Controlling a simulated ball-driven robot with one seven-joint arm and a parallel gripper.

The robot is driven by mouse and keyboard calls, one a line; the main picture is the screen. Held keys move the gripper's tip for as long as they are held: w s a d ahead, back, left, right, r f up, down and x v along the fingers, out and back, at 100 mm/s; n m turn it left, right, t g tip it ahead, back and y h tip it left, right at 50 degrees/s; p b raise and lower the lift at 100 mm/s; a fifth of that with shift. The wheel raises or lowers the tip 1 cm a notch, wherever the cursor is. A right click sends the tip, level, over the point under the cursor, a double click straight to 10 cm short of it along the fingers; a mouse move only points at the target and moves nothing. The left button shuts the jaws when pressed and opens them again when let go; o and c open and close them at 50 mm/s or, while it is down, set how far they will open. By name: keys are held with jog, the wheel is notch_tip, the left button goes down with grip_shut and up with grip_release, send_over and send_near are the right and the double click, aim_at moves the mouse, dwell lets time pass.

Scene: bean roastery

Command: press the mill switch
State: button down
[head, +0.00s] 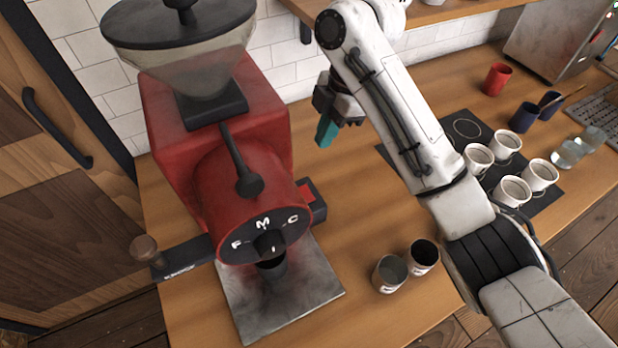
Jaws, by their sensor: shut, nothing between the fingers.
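The red mill (215,160) stands at the left of the counter, with a cloudy hopper on top and a dial marked F, M, C on its front. A black box with a bright red face, which looks like the mill switch (307,194), sits low on the mill's right side. My gripper (325,134) is to the right of the mill, above and behind the switch in the picture and apart from it. Its teal fingers point down and are shut, with nothing between them.
Two cups (390,272) stand right of the mill's grey base plate (280,300). A dark mat (465,128) at right bears several white cups. A red cup (497,79) and blue cups (523,117) stand behind. Bare wood lies between mill and mat.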

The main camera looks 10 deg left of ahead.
jog(key=b, duration=0.1)
send_near(305, 187)
jog(key=x, duration=0.5)
jog(key=shift+s+f, duration=0.1)
jog(key=shift+s, duration=0.05)
jog(key=shift+a+f, duration=0.1)
jog(key=shift+f, duration=0.55)
jog(key=shift+a, duration=0.1)
